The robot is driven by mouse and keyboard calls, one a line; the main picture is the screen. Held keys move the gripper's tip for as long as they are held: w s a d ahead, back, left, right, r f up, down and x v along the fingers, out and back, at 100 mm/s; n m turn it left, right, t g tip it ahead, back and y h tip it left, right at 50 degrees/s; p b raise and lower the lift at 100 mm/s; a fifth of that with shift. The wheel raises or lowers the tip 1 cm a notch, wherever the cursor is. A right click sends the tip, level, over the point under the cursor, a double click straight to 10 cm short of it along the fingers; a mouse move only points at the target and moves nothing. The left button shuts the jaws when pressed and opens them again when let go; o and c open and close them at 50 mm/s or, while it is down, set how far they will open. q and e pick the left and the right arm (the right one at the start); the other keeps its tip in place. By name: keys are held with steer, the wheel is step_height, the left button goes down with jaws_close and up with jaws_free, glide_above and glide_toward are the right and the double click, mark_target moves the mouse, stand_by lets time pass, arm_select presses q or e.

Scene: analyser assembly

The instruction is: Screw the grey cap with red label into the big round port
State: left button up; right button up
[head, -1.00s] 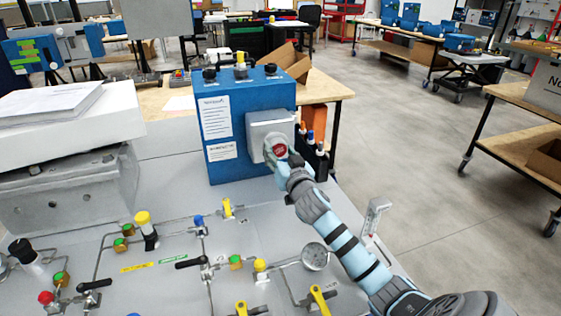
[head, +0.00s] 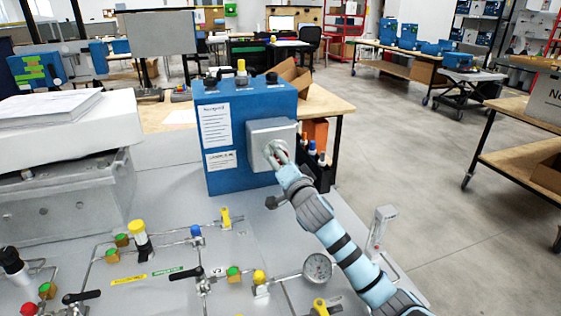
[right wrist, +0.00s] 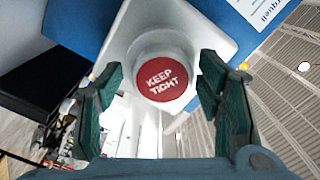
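The grey cap with its red "KEEP TIGHT" label (right wrist: 163,79) sits at the front of the grey square housing (head: 258,131) on the blue analyser box (head: 225,175). In the right wrist view its label faces the camera, and the port behind it is hidden. In the head view the cap (head: 270,147) is small and partly covered by my right gripper (head: 277,152). In the right wrist view the two dark green fingers of my right gripper (right wrist: 162,82) stand apart on either side of the cap, with gaps visible. How deep the cap sits cannot be told. My left gripper is not in view.
A panel with pipes, valves and a gauge (head: 317,267) lies in front of the box. A grey case (head: 65,200) with papers (head: 50,108) above it stands at left. Several bottles (head: 318,155) stand right of the box. Open floor lies further right.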

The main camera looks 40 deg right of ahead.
steer(key=n+p, duration=0.4)
steer(key=n, duration=0.4)
steer(key=n+p, duration=0.4)
steer(key=n, duration=0.4)
steer(key=n+p, duration=0.5)
steer(key=n, duration=0.3)
steer(key=shift+s+d+r, duration=0.1)
steer(key=shift+d+r, duration=0.1)
steer(key=shift+r, duration=0.05)
steer(key=c, duration=1.4)
steer(key=shift+f+m+b, duration=0.1)
steer(key=shift+m+b, duration=0.85)
steer(key=shift+m, duration=0.15)
jaws_close()
steer(key=m+b, duration=0.1)
steer(key=m, duration=0.1)
steer(key=m+b, duration=0.1)
steer(key=m, duration=0.1)
steer(key=m+b, duration=0.1)
steer(key=m, duration=0.2)
steer(key=shift+a+r+b, duration=0.1)
steer(key=shift+r+b, duration=0.2)
